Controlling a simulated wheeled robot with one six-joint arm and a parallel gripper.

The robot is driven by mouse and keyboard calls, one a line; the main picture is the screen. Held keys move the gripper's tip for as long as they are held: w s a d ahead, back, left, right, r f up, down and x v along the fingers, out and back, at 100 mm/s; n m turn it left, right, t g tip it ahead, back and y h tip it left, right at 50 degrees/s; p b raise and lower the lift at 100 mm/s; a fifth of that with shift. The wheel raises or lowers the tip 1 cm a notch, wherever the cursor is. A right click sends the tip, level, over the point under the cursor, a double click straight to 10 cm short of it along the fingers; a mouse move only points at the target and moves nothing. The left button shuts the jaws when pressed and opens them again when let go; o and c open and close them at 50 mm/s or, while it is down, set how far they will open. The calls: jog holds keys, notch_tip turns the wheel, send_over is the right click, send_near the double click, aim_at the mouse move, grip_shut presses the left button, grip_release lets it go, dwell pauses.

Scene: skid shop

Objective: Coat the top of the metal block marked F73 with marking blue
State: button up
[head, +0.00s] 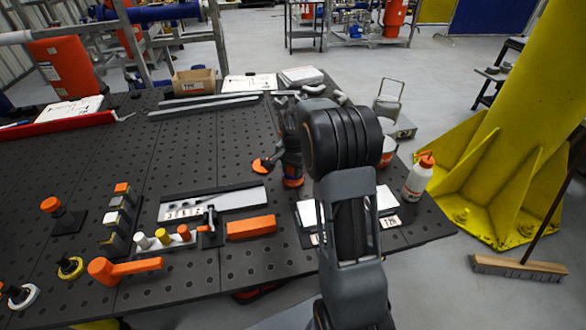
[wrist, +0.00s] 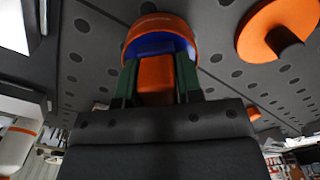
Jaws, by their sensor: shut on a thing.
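My gripper (head: 291,160) reaches down to the table in the middle of the head view. In the wrist view my gripper (wrist: 157,82) is shut on an orange handle (wrist: 156,80). A round orange-rimmed pot (wrist: 162,20) with blue inside (wrist: 160,45) lies just beyond the fingertips. I cannot tell whether the tool's end is inside the pot or above it. The pot also shows in the head view (head: 293,183). Two pale-topped blocks, one left (head: 306,213) and one right (head: 386,201), flank my forearm. Their labels are partly hidden or too small to read surely.
An orange disc with a dark knob (head: 262,165) lies left of the pot. A white bottle with an orange cap (head: 418,178) stands by the right edge. A tray with digit tiles (head: 213,205), an orange bar (head: 251,227) and an orange-handled tool (head: 122,268) lie left.

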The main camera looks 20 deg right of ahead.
dwell(0.5)
jog(key=shift+r+p, duration=2.6)
jog(key=shift+r, duration=0.9)
jog(key=shift+f, duration=0.1)
